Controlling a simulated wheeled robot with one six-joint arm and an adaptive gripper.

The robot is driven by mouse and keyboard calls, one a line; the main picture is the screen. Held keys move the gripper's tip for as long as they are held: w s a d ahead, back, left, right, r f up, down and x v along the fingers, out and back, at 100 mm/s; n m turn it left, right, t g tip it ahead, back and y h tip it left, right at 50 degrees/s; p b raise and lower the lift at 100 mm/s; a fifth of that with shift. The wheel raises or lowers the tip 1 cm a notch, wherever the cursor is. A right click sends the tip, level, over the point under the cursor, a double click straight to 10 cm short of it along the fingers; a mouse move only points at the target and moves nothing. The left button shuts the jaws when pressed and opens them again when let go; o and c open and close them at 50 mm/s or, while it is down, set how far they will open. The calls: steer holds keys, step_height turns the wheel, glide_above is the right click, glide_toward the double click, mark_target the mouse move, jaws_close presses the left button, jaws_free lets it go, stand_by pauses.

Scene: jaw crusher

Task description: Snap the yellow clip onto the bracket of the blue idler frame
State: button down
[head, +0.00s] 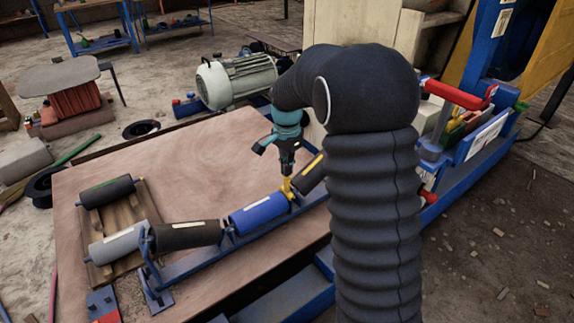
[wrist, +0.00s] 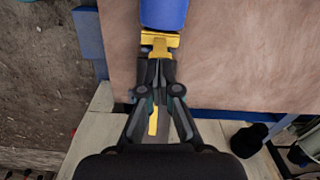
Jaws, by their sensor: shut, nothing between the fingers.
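The blue idler frame (head: 190,263) lies across the wooden board and carries a black roller (head: 187,235), a blue roller (head: 258,213) and another black roller with a yellow stripe (head: 313,174). The yellow clip (head: 288,187) sits at the frame between the blue roller and the striped roller. In the wrist view the clip (wrist: 160,41) is at the end of the blue roller (wrist: 163,12). My gripper (head: 287,172) is shut and empty, pointing down with its fingertips (wrist: 158,72) right by the clip. Whether they touch it, and whether the clip is fully seated on the bracket, I cannot tell.
A wooden pallet (head: 142,256) with loose rollers (head: 107,191) is on the left of the board (head: 180,172). A grey motor (head: 236,80) stands behind. Blue machinery with a red handle (head: 458,95) is on the right. The back of the board is clear.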

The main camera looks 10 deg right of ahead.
steer(key=shift+f, duration=0.55)
stand_by(0.4)
